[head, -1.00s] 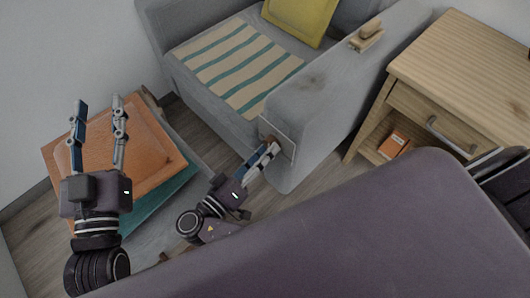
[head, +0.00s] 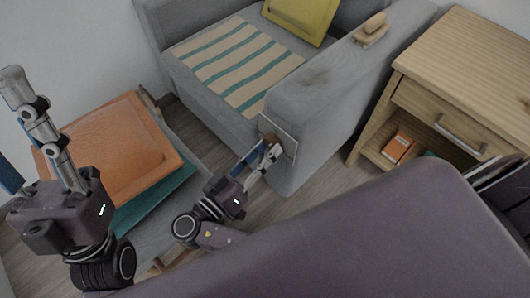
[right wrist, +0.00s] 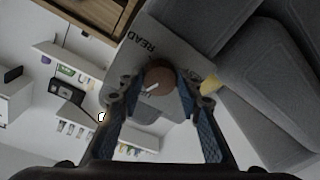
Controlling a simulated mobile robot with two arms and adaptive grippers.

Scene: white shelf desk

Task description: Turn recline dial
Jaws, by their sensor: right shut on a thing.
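The recline dial (head: 270,141) is a small brown round knob on a light plate at the front of the grey armchair's armrest. In the right wrist view the dial (right wrist: 158,77) has a white pointer mark, and the plate (right wrist: 185,57) bears the word READ, upside down. My right gripper (head: 264,152) is at the dial. The right wrist view shows its fingers on either side of the knob, shut on it. My left gripper (head: 14,128) is raised at the left edge with its fingers apart and empty, partly cut off by the frame.
The grey armchair (head: 330,105) has a striped cloth (head: 232,60) and a yellow cushion (head: 303,14). A wooden nightstand (head: 470,55) stands to its right. Orange and teal cushions (head: 120,150) lie at the left. A purple surface (head: 340,245) fills the foreground.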

